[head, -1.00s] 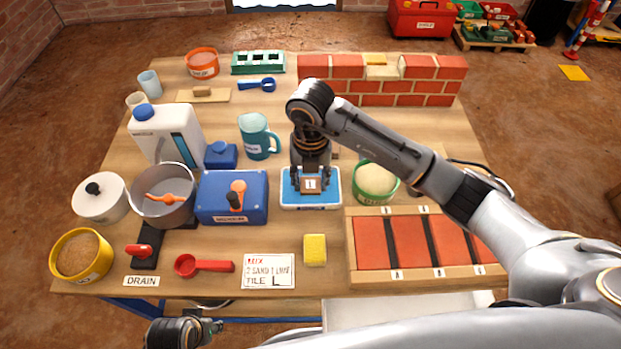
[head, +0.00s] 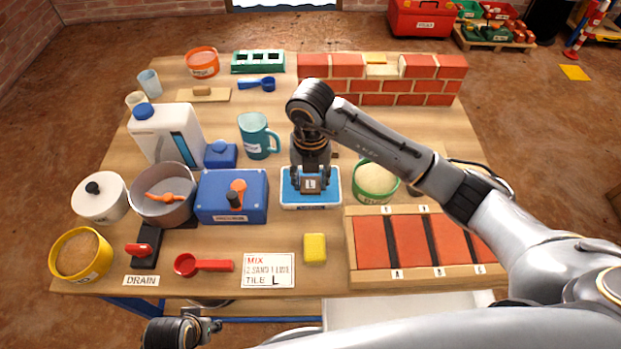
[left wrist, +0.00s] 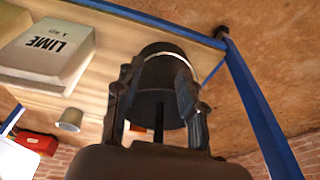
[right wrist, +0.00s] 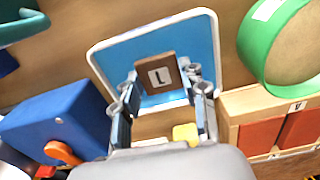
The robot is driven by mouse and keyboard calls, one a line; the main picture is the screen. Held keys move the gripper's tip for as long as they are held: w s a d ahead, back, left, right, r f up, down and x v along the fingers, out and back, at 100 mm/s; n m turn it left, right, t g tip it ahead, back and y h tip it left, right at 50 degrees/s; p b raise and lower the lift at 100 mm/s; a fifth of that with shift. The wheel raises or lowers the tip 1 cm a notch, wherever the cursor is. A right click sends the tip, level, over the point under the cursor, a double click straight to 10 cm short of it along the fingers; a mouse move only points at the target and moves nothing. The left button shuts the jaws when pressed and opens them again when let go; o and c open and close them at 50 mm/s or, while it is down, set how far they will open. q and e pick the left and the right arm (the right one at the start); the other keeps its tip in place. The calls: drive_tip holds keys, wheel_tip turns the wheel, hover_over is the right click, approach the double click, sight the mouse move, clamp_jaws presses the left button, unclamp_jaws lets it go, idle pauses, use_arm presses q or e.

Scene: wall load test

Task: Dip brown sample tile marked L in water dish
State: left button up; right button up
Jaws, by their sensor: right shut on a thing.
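The brown tile (head: 310,185) marked L is held by my right gripper (right wrist: 160,92), which is shut on it. The tile is over or in the blue water dish (head: 329,200) with a white rim. In the right wrist view the tile (right wrist: 160,77) shows its L label against the dish's blue inside (right wrist: 196,42). I cannot tell how deep it sits or whether it touches the bottom. My left gripper (left wrist: 160,74) is open below the table's front edge, its fingers apart with a dark round container (left wrist: 158,105) seen between or beyond them.
A blue box (head: 215,205) stands left of the dish and a green tub (head: 375,182) right of it. A yellow sponge (head: 315,249) and a wooden rack of red tiles (head: 350,262) lie in front. A brick wall (head: 390,88) stands behind. A LIME bag (left wrist: 45,52) shows in the left wrist view.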

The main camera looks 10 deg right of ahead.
sight(311, 184)
drive_tip(key=shift+r+p, duration=0.3)
drive_tip(key=shift+r, duration=0.05)
drive_tip(key=shift+r+p, duration=0.4)
drive_tip(key=shift+r, duration=0.1)
drive_tip(key=shift+r+p, duration=0.8)
drive_tip(key=shift+r, duration=0.15)
drive_tip(key=shift+r+p, duration=0.7)
drive_tip(key=shift+r, duration=0.15)
drive_tip(key=shift+r+p, duration=0.65)
drive_tip(key=shift+r, duration=0.2)
use_arm(q)
drive_tip(key=s+a+f+g, duration=0.1)
drive_tip(key=s+f, duration=0.9)
drive_tip(key=f, duration=0.5)
drive_tip(key=shift+a+f, duration=0.2)
drive_tip(key=shift+f, duration=0.15)
